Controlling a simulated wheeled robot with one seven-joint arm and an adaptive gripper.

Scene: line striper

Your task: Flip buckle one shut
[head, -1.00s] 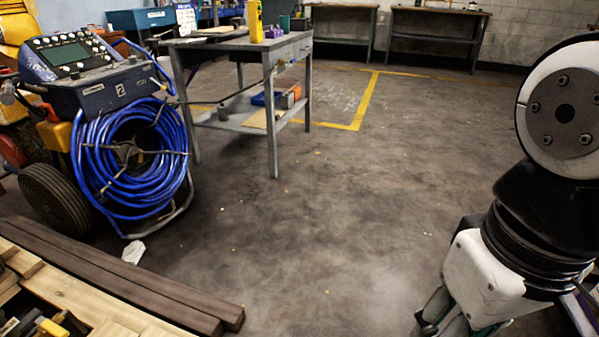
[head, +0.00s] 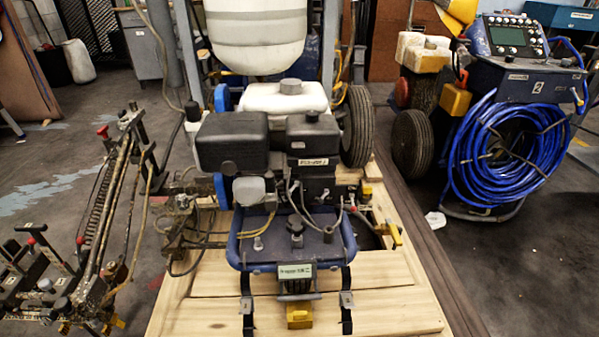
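The line striper (head: 292,235) stands on a wooden pallet (head: 215,315) in the middle of the head view. Two black straps run down from the front of its blue tray. The left strap carries a small metal buckle (head: 247,304), and the right strap carries another buckle (head: 347,299). I cannot tell which one is buckle one, or whether either is open or shut. A small label plate (head: 296,271) and a yellow block (head: 299,315) sit between the straps. My gripper is not in view.
A spring-loaded metal frame with hoses (head: 110,215) stands left of the pallet. A dark beam (head: 425,240) runs along its right side. A blue hose reel cart (head: 515,140) stands at the right.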

